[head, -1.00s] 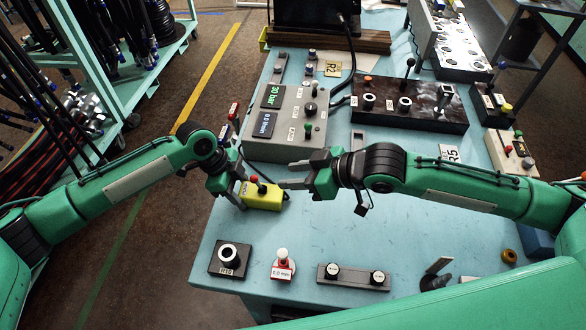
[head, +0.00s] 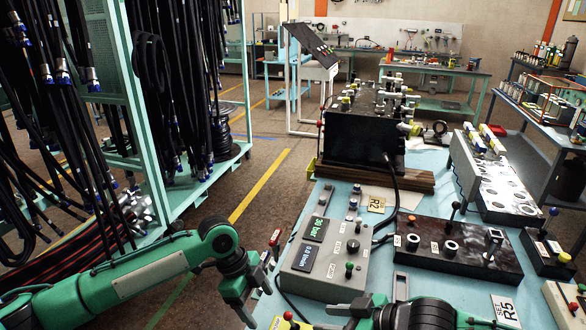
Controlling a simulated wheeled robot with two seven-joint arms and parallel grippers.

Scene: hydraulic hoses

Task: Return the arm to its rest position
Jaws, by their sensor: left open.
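My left arm comes in low from the left in the head view. My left gripper (head: 254,300) is open and empty at the left edge of the blue bench. It is beside the small yellow button box (head: 287,323), of which only the top shows at the bottom edge. My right gripper (head: 330,318) is at the bottom of the view, pointing left, to the right of the yellow box. Its visible fingers are apart with nothing between them; the lower part is cut off by the frame.
A dark valve panel (head: 455,245) is to the right, and a black machine (head: 362,143) at the back. A hose rack (head: 110,150) stands left; floor lies between it and the bench (head: 345,190).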

